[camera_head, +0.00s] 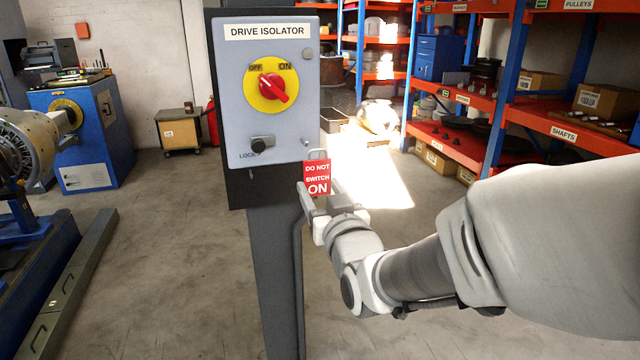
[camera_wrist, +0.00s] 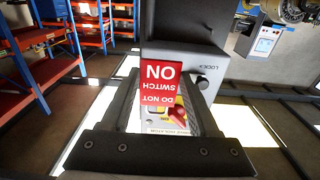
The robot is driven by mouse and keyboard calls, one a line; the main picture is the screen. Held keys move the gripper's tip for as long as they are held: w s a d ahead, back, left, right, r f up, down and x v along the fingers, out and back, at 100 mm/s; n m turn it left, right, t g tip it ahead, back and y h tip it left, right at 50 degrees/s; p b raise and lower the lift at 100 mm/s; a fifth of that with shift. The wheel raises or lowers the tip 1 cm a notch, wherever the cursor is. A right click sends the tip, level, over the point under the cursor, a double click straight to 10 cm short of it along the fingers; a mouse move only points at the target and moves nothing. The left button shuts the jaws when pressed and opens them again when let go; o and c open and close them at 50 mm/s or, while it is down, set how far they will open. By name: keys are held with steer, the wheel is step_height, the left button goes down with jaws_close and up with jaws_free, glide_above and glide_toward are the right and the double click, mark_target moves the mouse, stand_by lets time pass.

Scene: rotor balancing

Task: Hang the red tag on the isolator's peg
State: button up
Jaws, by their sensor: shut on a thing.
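The red tag (camera_head: 317,179), reading DO NOT SWITCH ON, is held upright in my gripper (camera_head: 319,196), with a thin loop at its top. The tag shows upside down between the fingers in the wrist view (camera_wrist: 160,90). The grey isolator (camera_head: 233,110) stands on a dark post. Its dark peg (camera_head: 261,144), by the LOCK label, sticks out at the lower left of the panel and bears no tag. The tag is below and right of the peg, apart from it. The peg also shows beside the tag in the wrist view (camera_wrist: 198,83).
The isolator's red switch handle (camera_head: 273,88) on a yellow disc is above the peg. Red and blue shelving (camera_head: 505,90) stands at the right, and a blue machine (camera_head: 88,135) at the left. Floor around the post is clear.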

steer(key=shift+s+a+r, duration=0.1)
steer(key=shift+r, duration=0.15)
steer(key=shift+f+p+x, duration=0.2)
steer(key=shift+p+x, duration=0.25)
steer(key=shift+x, duration=1.3)
steer(key=shift+f+p+x, duration=0.2)
steer(key=shift+p+x, duration=0.2)
steer(key=shift+x, duration=1.3)
steer(key=shift+w+a+f+b, duration=0.2)
steer(key=shift+w+f+b, duration=0.25)
steer(key=shift+w+b, duration=0.5)
steer(key=o, duration=1.2)
steer(key=shift+o, duration=0.2)
